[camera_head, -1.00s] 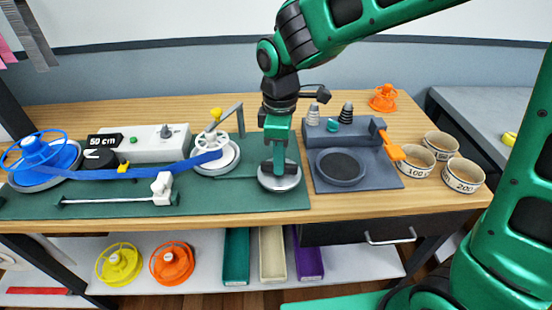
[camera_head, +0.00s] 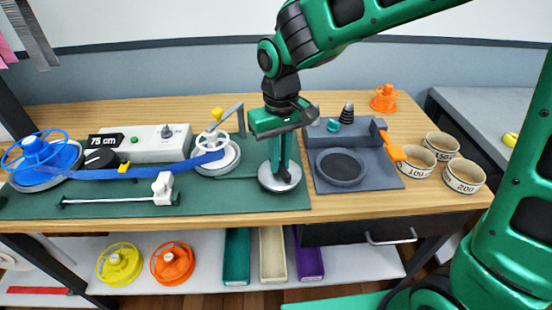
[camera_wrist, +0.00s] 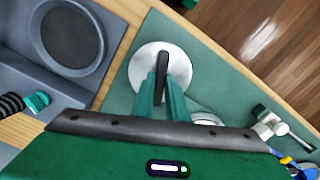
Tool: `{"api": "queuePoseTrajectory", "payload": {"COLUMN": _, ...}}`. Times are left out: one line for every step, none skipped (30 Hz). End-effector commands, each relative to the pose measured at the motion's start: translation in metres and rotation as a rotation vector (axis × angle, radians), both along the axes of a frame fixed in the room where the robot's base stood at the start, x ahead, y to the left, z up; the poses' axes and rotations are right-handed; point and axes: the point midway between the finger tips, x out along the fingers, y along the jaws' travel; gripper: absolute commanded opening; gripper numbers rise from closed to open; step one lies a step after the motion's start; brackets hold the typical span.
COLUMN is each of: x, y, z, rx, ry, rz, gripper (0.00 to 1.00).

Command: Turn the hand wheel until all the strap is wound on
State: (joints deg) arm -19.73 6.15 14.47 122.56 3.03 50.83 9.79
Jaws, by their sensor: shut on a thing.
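The hand wheel (camera_head: 268,182) is a pale round disc at the right end of the green mat. Its dark upright grip (camera_wrist: 165,65) shows in the wrist view. My gripper (camera_head: 281,168) points down over the wheel, its fingers shut on this grip. The blue strap (camera_head: 155,171) runs from the blue spool (camera_head: 38,155) at the left, past the counter, to the white reel (camera_head: 228,160) left of the wheel. The counter display (camera_head: 102,141) reads 75 cm. Blue strap still shows on the left spool.
A white slider (camera_head: 162,186) on a rod lies at the mat's front. A grey machine with a round dark pad (camera_head: 342,166) and an orange lever (camera_head: 392,147) stands close on the right. Labelled bowls (camera_head: 464,176) stand beyond it. Yellow and orange spools (camera_head: 172,264) sit below.

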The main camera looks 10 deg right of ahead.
Motion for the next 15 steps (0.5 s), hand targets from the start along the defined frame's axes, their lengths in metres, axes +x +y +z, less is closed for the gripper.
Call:
{"api": "queuePoseTrajectory", "payload": {"x": 0.0043, "y": 0.0001, "z": 0.0020, "rx": 0.004, "ry": -0.010, "rz": -0.049, "gripper": 0.00}}
{"api": "queuePoseTrajectory", "payload": {"x": 0.0042, "y": 0.0000, "z": 0.0020, "rx": 0.004, "ry": -0.010, "rz": -0.077, "gripper": 0.00}}
{"api": "queuePoseTrajectory", "payload": {"x": 0.0042, "y": 0.0000, "z": 0.0019, "rx": 0.005, "ry": -0.010, "rz": -0.115, "gripper": 0.00}}
{"api": "queuePoseTrajectory", "payload": {"x": 0.0042, "y": -0.0002, "z": 0.0019, "rx": 0.005, "ry": -0.010, "rz": -0.144, "gripper": 0.00}}
{"api": "queuePoseTrajectory", "payload": {"x": 0.0042, "y": -0.0002, "z": 0.0019, "rx": 0.005, "ry": -0.009, "rz": -0.172, "gripper": 0.00}}
{"api": "queuePoseTrajectory", "payload": {"x": 0.0041, "y": -0.0001, "z": 0.0018, "rx": 0.005, "ry": -0.009, "rz": -0.210, "gripper": 0.00}}
{"api": "queuePoseTrajectory", "payload": {"x": 0.0040, "y": -0.0001, "z": 0.0018, "rx": 0.005, "ry": -0.009, "rz": -0.238, "gripper": 0.00}}
{"api": "queuePoseTrajectory", "payload": {"x": 0.0040, "y": 0.0000, "z": 0.0018, "rx": 0.005, "ry": -0.009, "rz": -0.267, "gripper": 0.00}}
{"api": "queuePoseTrajectory", "payload": {"x": 0.0039, "y": 0.0000, "z": 0.0018, "rx": 0.004, "ry": -0.009, "rz": -0.304, "gripper": 0.00}}
{"api": "queuePoseTrajectory", "payload": {"x": 0.0038, "y": 0.0001, "z": 0.0018, "rx": 0.004, "ry": -0.009, "rz": -0.333, "gripper": 0.00}}
{"api": "queuePoseTrajectory", "payload": {"x": 0.0037, "y": 0.0001, "z": 0.0017, "rx": 0.005, "ry": -0.008, "rz": -0.361, "gripper": 0.00}}
{"api": "queuePoseTrajectory", "payload": {"x": 0.0037, "y": 0.0002, "z": 0.0017, "rx": 0.005, "ry": -0.008, "rz": -0.399, "gripper": 0.00}}
{"api": "queuePoseTrajectory", "payload": {"x": 0.0036, "y": 0.0002, "z": 0.0017, "rx": 0.005, "ry": -0.008, "rz": -0.427, "gripper": 0.00}}
{"api": "queuePoseTrajectory", "payload": {"x": 0.0036, "y": 0.0002, "z": 0.0017, "rx": 0.005, "ry": -0.007, "rz": -0.456, "gripper": 0.00}}
{"api": "queuePoseTrajectory", "payload": {"x": 0.0036, "y": 0.0001, "z": 0.0017, "rx": 0.005, "ry": -0.007, "rz": -0.494, "gripper": 0.00}}
